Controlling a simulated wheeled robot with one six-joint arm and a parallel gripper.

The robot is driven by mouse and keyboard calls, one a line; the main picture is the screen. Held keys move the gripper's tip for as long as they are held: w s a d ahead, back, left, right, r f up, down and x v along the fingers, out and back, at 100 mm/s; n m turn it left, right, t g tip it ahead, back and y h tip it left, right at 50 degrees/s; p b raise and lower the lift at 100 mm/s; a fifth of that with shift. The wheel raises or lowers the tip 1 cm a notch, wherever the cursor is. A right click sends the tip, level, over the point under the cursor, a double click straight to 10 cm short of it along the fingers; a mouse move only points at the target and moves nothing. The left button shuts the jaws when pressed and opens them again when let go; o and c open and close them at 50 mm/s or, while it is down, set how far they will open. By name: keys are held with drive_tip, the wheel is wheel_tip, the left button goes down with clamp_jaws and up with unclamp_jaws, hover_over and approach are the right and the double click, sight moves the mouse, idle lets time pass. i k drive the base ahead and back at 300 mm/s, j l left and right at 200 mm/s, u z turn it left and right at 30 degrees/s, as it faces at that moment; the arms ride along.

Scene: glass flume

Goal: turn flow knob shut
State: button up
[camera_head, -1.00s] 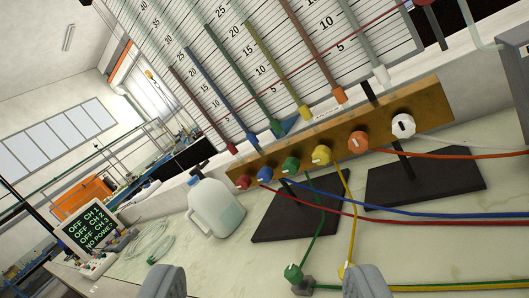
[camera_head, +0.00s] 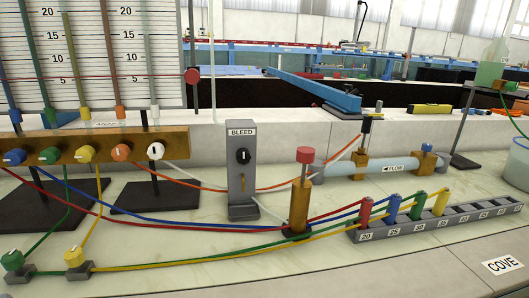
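A light blue horizontal pipe (camera_head: 345,172) on the bench right of centre carries a white label (camera_head: 393,168) with a left-pointing arrow and what looks like the word FLOW. A brass post with a red cap (camera_head: 306,155) stands at the pipe's left end. A grey BLEED panel (camera_head: 242,165) with a black dial stands left of it. I cannot tell which of these is the flow knob. My gripper is out of view.
A manifold with coloured knobs (camera_head: 85,156) stands at left before the scale board. Coloured tubes cross the bench to a numbered grey rack (camera_head: 440,220) at right. Two small knobbed valves, one green (camera_head: 12,259) and one yellow (camera_head: 75,256), sit at lower left.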

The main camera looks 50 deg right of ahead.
sight(427, 147)
drive_tip(key=z, duration=2.05)
